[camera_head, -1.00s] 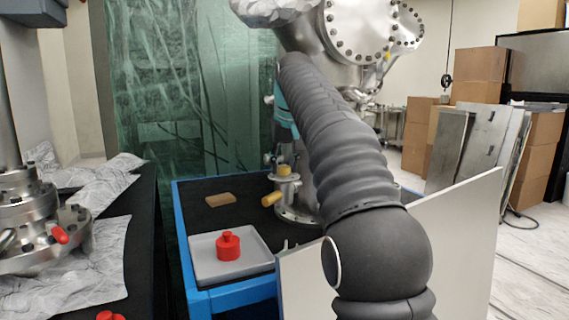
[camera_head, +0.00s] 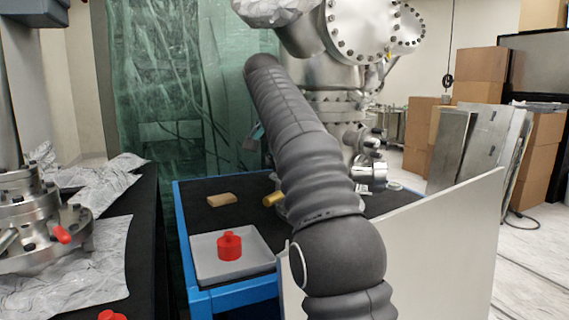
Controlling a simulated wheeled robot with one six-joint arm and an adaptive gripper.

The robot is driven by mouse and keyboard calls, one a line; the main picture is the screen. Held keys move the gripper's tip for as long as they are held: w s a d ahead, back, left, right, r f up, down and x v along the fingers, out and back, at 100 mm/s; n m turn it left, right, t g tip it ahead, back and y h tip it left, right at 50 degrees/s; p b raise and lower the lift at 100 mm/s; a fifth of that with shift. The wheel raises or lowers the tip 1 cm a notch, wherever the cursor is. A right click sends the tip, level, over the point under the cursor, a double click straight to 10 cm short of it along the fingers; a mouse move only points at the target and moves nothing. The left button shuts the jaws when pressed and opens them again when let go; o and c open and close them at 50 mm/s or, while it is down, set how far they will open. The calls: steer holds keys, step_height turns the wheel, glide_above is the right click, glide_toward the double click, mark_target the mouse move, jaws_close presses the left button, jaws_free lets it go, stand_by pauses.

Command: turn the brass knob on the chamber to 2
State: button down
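The steel chamber (camera_head: 365,30) stands at the back, with bolted flanges and a column rising from the blue-edged cart. A brass-coloured part (camera_head: 272,199) sticks out low at the left of the column base, just left of my arm; it may be the knob. No numbers on it can be read. My dark sleeved arm crosses in front of the chamber and hides much of the column. A small teal piece near my gripper (camera_head: 254,134) shows at the arm's left edge, above and left of the brass part. The fingers cannot be made out.
A white panel (camera_head: 440,250) stands at front right. A foil-covered bench (camera_head: 100,260) is at left; cardboard boxes (camera_head: 480,75) stand at back right.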

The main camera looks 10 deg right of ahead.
steer(key=shift+m, duration=0.3)
steer(key=c, duration=0.8)
jaws_free()
steer(key=shift+o, duration=0.2)
steer(key=shift+a+r, duration=0.15)
steer(key=shift+r, duration=0.5)
steer(key=shift+v, duration=0.8)
steer(key=s+a, duration=0.8)
steer(key=s, duration=0.1)
steer(key=shift+a, duration=0.3)
